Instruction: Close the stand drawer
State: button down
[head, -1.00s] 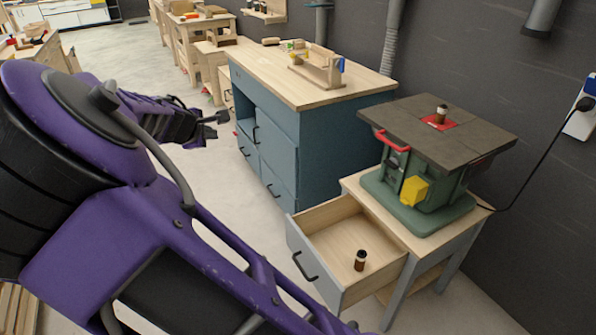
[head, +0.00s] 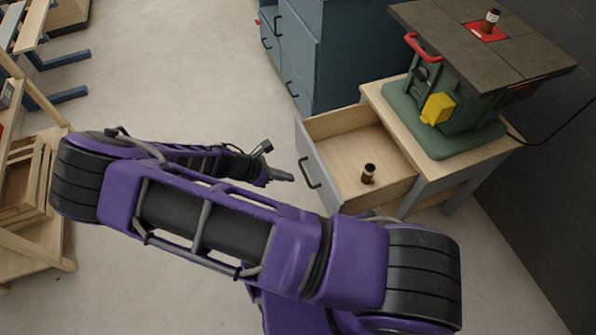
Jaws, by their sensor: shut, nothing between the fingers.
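The stand drawer (head: 316,176) is pulled well out of the light wooden stand (head: 441,174). Its grey front carries a dark bar handle (head: 309,173) and faces left. A small brown bottle with a dark cap (head: 368,175) stands upright inside the drawer, toward its near side. My gripper (head: 282,176) is to the left of the drawer front, just short of the handle in the picture, and appears apart from it. Its fingers look shut and empty.
A green machine (head: 440,110) with a dark top stands on the stand, with another bottle (head: 491,20) on top. A blue cabinet (head: 340,55) stands behind the drawer. Wooden racks (head: 30,200) are at the left. The floor (head: 190,80) between is clear.

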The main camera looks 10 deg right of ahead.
aim_at(325, 178)
jog(key=x, duration=0.3)
jog(key=d+r+x, duration=0.1)
jog(key=x, duration=0.6)
jog(key=shift+w+d+r+b, duration=0.1)
jog(key=shift+w+d+b, duration=0.1)
jog(key=shift+d+b, duration=0.15)
jog(key=shift+w+d, duration=0.15)
jog(key=shift+d, duration=0.4)
